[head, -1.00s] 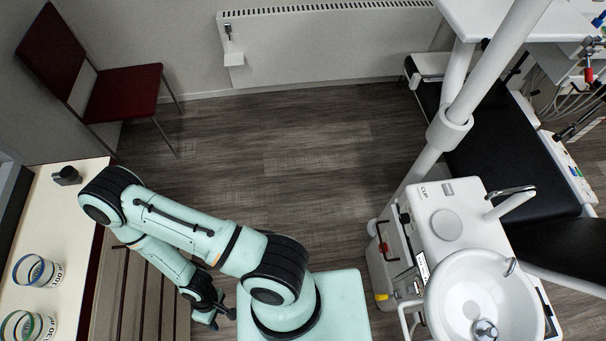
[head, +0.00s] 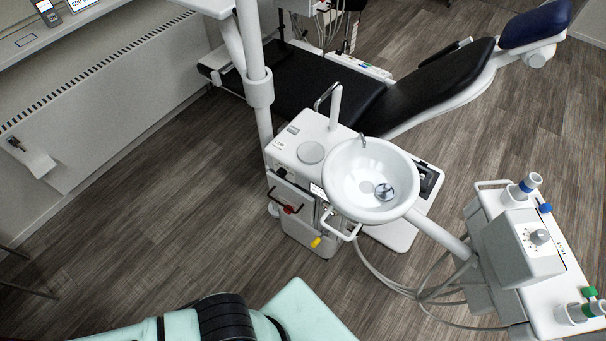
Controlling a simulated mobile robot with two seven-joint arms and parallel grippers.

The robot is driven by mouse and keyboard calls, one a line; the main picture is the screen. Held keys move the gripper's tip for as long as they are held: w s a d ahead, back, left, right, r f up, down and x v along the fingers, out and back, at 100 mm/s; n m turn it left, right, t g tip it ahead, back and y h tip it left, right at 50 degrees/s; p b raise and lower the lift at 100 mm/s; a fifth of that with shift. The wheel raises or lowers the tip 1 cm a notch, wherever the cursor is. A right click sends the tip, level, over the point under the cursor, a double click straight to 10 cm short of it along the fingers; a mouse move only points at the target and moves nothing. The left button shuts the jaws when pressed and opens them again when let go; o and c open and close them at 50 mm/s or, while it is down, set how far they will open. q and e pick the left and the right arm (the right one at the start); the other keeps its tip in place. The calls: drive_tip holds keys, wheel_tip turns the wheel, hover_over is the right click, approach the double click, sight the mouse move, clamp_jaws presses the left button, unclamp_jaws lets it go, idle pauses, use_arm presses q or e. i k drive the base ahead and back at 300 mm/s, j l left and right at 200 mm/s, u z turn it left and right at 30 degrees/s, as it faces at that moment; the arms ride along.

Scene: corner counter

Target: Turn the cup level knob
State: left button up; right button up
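A grey knob (head: 539,237) with dial marks around it sits on the sloped face of a white box (head: 520,248) at the right. The white dental unit (head: 309,152) at the centre has a "CUP" label, a round cup plate (head: 311,153) and a curved spout (head: 334,100). A red handle (head: 288,208) and a yellow-tipped part (head: 316,242) show on its front. I cannot tell from any lettering which control is the cup level knob. Neither gripper is in view; only part of my arm shows at the bottom.
A white basin (head: 357,166) stands beside the spout, with a black reclining chair (head: 420,90) behind. Bottles (head: 524,187) stand near the knob box, and cables (head: 430,292) hang below it. A radiator (head: 110,90) lines the left wall. Floor is clear at left and centre.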

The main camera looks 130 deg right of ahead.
sight(282, 172)
drive_tip(key=z, duration=3.55)
